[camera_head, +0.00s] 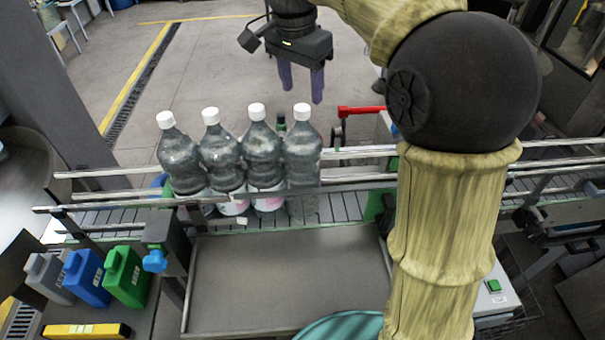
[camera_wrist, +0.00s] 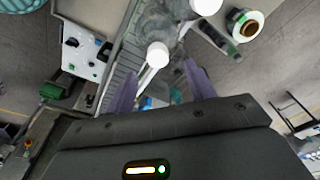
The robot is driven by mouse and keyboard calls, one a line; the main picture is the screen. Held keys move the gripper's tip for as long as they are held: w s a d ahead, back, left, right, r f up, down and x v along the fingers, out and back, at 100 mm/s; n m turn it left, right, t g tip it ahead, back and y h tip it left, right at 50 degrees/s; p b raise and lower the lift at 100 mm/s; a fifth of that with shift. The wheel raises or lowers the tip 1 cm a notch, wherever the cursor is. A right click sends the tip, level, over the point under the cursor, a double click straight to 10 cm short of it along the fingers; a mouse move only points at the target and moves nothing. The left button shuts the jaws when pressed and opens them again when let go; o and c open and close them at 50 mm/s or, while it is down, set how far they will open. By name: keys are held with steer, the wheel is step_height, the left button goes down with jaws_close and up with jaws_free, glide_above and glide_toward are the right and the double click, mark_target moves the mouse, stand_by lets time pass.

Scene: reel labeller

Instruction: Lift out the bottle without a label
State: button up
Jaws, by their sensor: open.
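Several clear bottles with white caps stand upright in a row on the conveyor (camera_head: 340,208), behind the front guide rail. The two middle bottles, (camera_head: 222,155) and (camera_head: 263,150), show white-and-pink labels low down. The rightmost bottle (camera_head: 302,158) shows no label on its visible side. My gripper (camera_head: 301,86) is open and empty, above and beyond the right end of the row. In the wrist view, a white cap (camera_wrist: 157,54) lies ahead between my fingertips (camera_wrist: 160,85).
A grey tray (camera_head: 285,325) lies in front of the conveyor. Grey, blue (camera_head: 86,277) and green (camera_head: 127,277) jugs stand at left, with a yellow level (camera_head: 86,331) before them. A red handle (camera_head: 361,111) is right of the bottles. Metal rails run along the conveyor.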

mark_target(301, 108)
steer(key=shift+w+f, duration=0.1)
steer(key=shift+f, duration=0.55)
steer(key=shift+f+p, duration=0.35)
steer(key=shift+f, duration=0.15)
steer(key=f, duration=0.2)
steer(key=f+p, duration=0.1)
steer(key=shift+s+f, duration=0.1)
steer(key=shift+s, duration=0.15)
steer(key=shift+w+d+f, duration=0.1)
steer(key=shift+f, duration=0.45)
steer(key=shift+c, duration=0.2)
